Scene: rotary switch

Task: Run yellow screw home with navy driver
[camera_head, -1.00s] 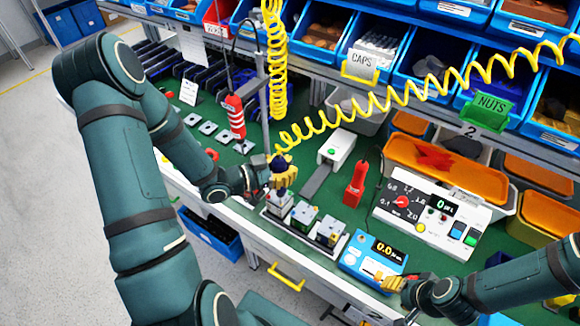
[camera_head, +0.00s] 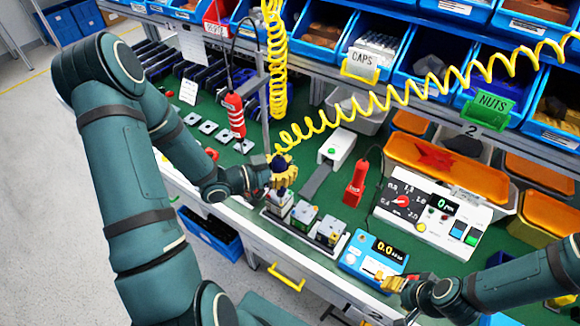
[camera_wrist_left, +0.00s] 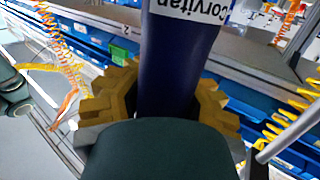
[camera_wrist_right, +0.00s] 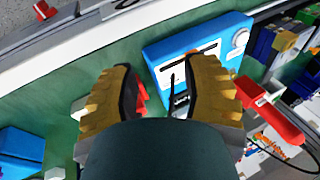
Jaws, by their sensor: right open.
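My left gripper (camera_head: 283,174) is shut around the navy driver (camera_head: 279,163). The driver's navy body with a white label fills the middle of the left wrist view (camera_wrist_left: 170,75), between the yellow fingers. The gripper is above the leftmost of three small switch units (camera_head: 278,203) in a tray at the table's front. The driver's tip and the yellow screw are hidden or too small to make out. My right gripper (camera_head: 393,283) is open and empty near the front edge, beside a blue meter reading 0.0 (camera_head: 374,256); the meter also shows in the right wrist view (camera_wrist_right: 196,48).
A yellow coiled cord (camera_head: 350,118) runs from near the driver to the upper right. A red tool (camera_head: 356,184) stands behind the tray, left of a white test box (camera_head: 425,218). Bins line the back.

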